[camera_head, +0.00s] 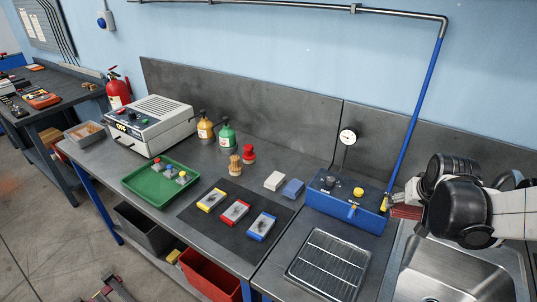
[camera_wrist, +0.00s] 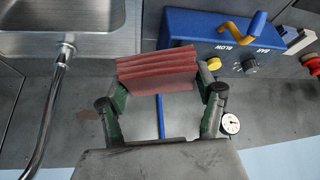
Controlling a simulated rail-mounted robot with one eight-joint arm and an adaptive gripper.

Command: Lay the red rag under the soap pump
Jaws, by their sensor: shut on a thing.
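The red rag (camera_wrist: 157,72) is a folded, layered pad held between the fingers of my gripper (camera_wrist: 161,88) in the wrist view. In the head view the rag (camera_head: 405,211) shows at the tip of my arm, right of the blue control box and near the sink's back left corner. It appears to be held above the bench. An amber bottle (camera_head: 205,127) and a green bottle (camera_head: 226,134), both with dark tops, stand by the back panel. I cannot tell whether either is the soap pump. My arm hides part of the area behind the sink.
The blue box (camera_head: 340,207) with knobs and a gauge stands left of my gripper. The steel sink (camera_head: 428,270) and a wire rack (camera_head: 329,262) lie in front. A blue pipe (camera_head: 424,90) rises behind. Farther left are a dark mat (camera_head: 222,232) and a green tray (camera_head: 140,183).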

